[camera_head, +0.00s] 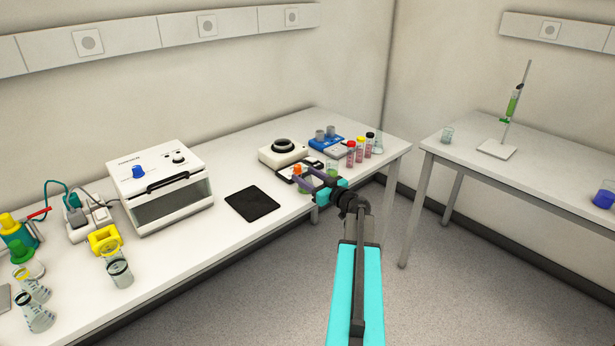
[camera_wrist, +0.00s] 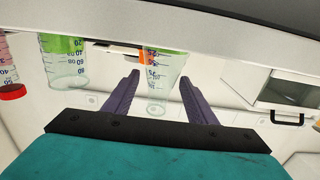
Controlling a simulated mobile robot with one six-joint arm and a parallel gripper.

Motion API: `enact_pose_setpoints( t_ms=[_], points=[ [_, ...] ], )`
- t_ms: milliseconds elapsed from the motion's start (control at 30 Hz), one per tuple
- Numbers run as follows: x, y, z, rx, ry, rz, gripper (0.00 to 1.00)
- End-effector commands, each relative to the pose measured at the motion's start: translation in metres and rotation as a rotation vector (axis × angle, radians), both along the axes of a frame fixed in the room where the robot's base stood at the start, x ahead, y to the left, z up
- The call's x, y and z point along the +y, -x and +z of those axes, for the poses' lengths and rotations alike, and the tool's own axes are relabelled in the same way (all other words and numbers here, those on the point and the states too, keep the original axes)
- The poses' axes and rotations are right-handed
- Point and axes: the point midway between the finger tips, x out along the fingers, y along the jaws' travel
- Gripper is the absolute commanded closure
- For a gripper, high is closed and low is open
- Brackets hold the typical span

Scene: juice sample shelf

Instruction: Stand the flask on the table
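A clear graduated flask with green at its base (camera_wrist: 163,72) shows between the fingers in the wrist view, where the picture is upside down. Its narrow neck points down in that picture, so it appears upright on the table (camera_head: 190,232). In the head view the flask (camera_head: 304,187) is small and partly covered by my gripper (camera_head: 312,181). My gripper's two purple fingers also show in the wrist view (camera_wrist: 160,77), spread apart on either side of the flask. I see gaps beside the glass, with no clear grip.
A green-filled beaker (camera_wrist: 62,62) stands beside the flask, with red-capped tubes (camera_head: 351,155) near it. A white device (camera_head: 283,152) and an orange-topped item (camera_head: 297,170) are behind. A second table (camera_head: 460,160) stands right.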

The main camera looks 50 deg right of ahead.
Motion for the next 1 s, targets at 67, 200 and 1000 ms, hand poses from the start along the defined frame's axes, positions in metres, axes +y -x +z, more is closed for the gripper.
enact_pose_setpoints(
  t_ms=[67,200,1000],
  points=[
    [0.000,0.000,0.000,0.000,0.000,0.000,0.49],
    [0.000,0.000,0.001,-0.001,0.000,0.000,0.49],
    [0.008,0.080,0.000,-0.001,0.000,-0.001,0.49]
  ],
)
